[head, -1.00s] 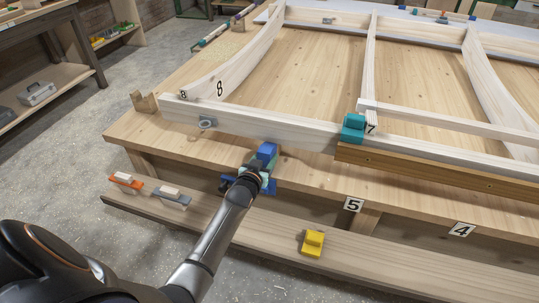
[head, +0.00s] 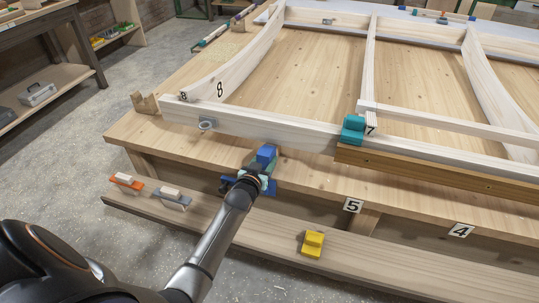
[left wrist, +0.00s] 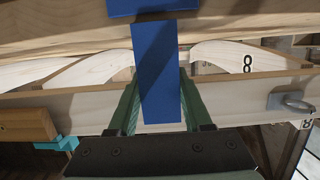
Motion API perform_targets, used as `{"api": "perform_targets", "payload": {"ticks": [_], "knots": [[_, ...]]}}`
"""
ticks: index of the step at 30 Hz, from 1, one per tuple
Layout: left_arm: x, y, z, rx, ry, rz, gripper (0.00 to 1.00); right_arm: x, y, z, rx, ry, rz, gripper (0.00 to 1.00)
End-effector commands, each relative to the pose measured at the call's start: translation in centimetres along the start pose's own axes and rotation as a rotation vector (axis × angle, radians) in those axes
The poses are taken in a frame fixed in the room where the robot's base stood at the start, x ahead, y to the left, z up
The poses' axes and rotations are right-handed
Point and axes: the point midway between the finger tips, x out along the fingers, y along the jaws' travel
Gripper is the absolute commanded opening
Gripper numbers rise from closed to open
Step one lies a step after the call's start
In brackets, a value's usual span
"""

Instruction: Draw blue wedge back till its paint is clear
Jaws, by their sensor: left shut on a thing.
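The blue wedge (head: 266,154) is at the near edge of the bench (head: 300,172), close to the white beam (head: 260,128) of the frame. It also shows in the left wrist view (left wrist: 157,75) as a plain blue block; no separate paint mark can be made out on it. My left gripper (head: 256,178) is shut on the wedge, with one green finger on each side in the wrist view (left wrist: 158,100). More blue (head: 228,186) shows beside and below the gripper, partly hidden by it. A blue piece (left wrist: 140,6) also lies beyond the wedge's end. My right gripper is out of view.
A teal block (head: 352,129) sits at the joint marked 7, near a brown strip (head: 430,170). A yellow block (head: 312,244), an orange-based tool (head: 127,181) and a grey-based tool (head: 172,196) rest on the lower board (head: 240,230). An eye ring (head: 207,123) is on the beam.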

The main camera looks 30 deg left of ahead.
Motion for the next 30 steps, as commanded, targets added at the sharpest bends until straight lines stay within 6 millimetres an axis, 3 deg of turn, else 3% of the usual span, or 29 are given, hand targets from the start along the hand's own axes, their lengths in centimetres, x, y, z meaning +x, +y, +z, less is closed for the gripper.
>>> {"api": "perform_targets", "payload": {"ticks": [23,24,30], "knots": [[-2.4,0.0,0.6,0.001,-0.003,-0.001,0.00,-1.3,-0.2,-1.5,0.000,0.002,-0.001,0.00],[-2.3,0.0,0.7,0.001,-0.002,-0.001,0.53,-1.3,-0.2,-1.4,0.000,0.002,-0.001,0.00],[-2.3,0.0,0.7,0.001,-0.001,0.000,0.76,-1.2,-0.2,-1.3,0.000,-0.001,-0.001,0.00]]}}
